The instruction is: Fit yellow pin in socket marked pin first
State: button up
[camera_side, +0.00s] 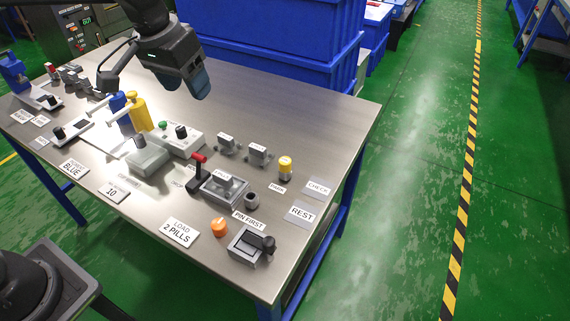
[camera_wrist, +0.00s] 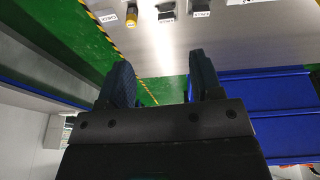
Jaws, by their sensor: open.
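The yellow pin (camera_side: 285,169) stands upright near the right end of the table in the side view, with a dark lower part. It also shows at the top of the wrist view (camera_wrist: 131,18). A small dark round socket (camera_side: 252,201) sits just behind the PIN FIRST label (camera_side: 249,219), to the left of and nearer than the pin. My gripper (camera_side: 200,84) hangs above the back of the table, apart from the pin, up and to its left. Its two fingers (camera_wrist: 160,75) are spread with nothing between them in the wrist view.
A red-handled lever (camera_side: 198,163) and a grey box (camera_side: 222,188) stand left of the socket. An orange knob (camera_side: 219,227) and a black-knobbed block (camera_side: 250,246) are in front. Two small blocks lie behind. Blue crates (camera_side: 270,65) rise behind the table.

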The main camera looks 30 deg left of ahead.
jog(key=w+d+f+g, duration=0.2)
jog(key=w+d+f, duration=0.35)
jog(key=w, duration=0.35)
jog(key=g, duration=0.1)
send_over(285, 160)
notch_tip(285, 160, down, 11)
jog(key=shift+a+f, duration=0.1)
jog(key=shift+a, duration=0.05)
jog(key=shift+f, duration=0.3)
jog(key=shift+f, duration=4.5)
grip_shut()
jog(key=shift+r, duration=0.1)
